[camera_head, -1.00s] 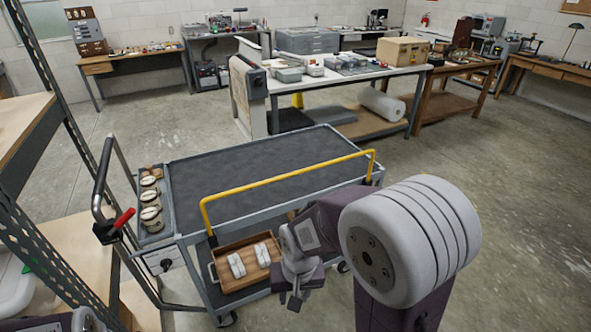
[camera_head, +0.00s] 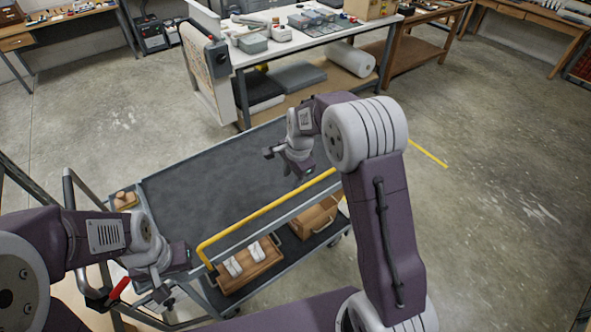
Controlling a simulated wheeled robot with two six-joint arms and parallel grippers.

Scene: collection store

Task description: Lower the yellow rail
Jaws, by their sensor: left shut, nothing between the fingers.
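The yellow rail (camera_head: 262,212) stands along the near long side of the cart (camera_head: 195,185). Its left end bends down to a dark post; its right part is hidden behind my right arm. My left gripper (camera_head: 166,297) is shut and empty, left of the rail's left end, near the cart's handle end and apart from the rail. My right gripper (camera_head: 274,161) is over the cart's top, pointing left, just beyond the rail in the picture. Its fingers are too small to tell open from shut, and I cannot tell whether it touches the rail.
A wooden tray with white items (camera_head: 262,269) and a wooden box (camera_head: 313,217) are on the lower shelf. The cart's black handle has a red grip (camera_head: 119,289). A loaded white-topped table (camera_head: 290,45) stands behind.

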